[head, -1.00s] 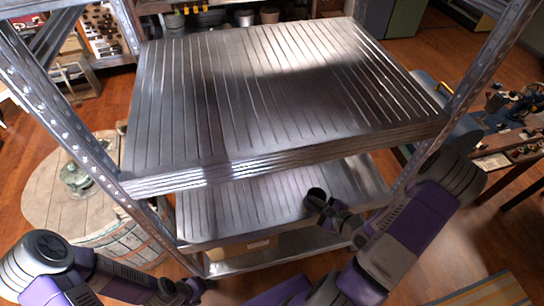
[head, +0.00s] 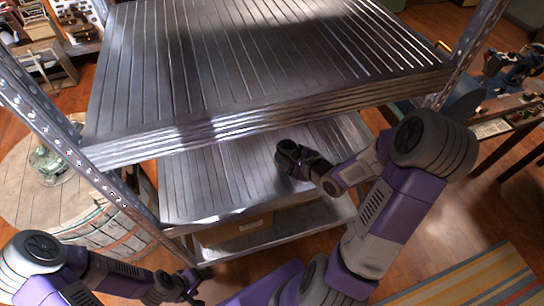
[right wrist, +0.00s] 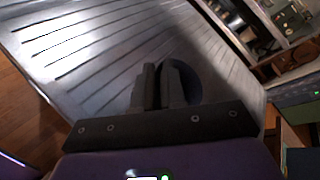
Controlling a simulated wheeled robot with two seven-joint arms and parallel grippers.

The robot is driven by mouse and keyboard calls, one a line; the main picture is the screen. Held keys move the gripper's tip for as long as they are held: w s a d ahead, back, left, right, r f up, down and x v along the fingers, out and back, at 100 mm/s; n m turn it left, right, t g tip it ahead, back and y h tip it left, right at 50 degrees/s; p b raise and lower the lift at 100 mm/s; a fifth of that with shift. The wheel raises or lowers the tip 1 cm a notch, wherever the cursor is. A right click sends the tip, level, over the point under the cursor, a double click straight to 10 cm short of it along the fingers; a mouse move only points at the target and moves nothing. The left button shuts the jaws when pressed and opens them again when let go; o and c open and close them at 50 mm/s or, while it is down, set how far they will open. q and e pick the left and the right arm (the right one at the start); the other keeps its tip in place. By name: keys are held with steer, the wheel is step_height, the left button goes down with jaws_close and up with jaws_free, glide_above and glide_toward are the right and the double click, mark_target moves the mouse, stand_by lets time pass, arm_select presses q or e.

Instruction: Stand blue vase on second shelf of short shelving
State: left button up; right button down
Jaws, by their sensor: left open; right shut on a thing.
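The blue vase (head: 286,149) looks almost black in this light. It is small in the head view and partly covered by my right gripper (head: 295,160), which is shut on it. Both are over the right part of the middle shelf (head: 205,185), below the top board; I cannot tell if the vase touches the shelf. In the right wrist view the vase (right wrist: 188,80) is a dark round shape behind the closed fingers (right wrist: 163,82), with the ribbed shelf (right wrist: 95,45) beyond. My left gripper (head: 192,285) is open and empty, low in front of the shelving.
The top board (head: 260,60) of the metal shelving overhangs the middle shelf, with posts at left (head: 75,150) and right (head: 480,40). A lower shelf (head: 275,235) bears a box (head: 235,228). A barrel table (head: 50,200) stands left. The middle shelf's left part is clear.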

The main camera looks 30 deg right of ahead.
steer(key=f+b+x, duration=0.1)
steer(key=b+x, duration=0.3)
steer(key=x, duration=0.2)
stand_by(0.3)
steer(key=shift+w+a, duration=0.1)
steer(key=shift+f, duration=0.2)
steer(key=c, duration=1.2)
jaws_free()
steer(key=shift+r, duration=0.1)
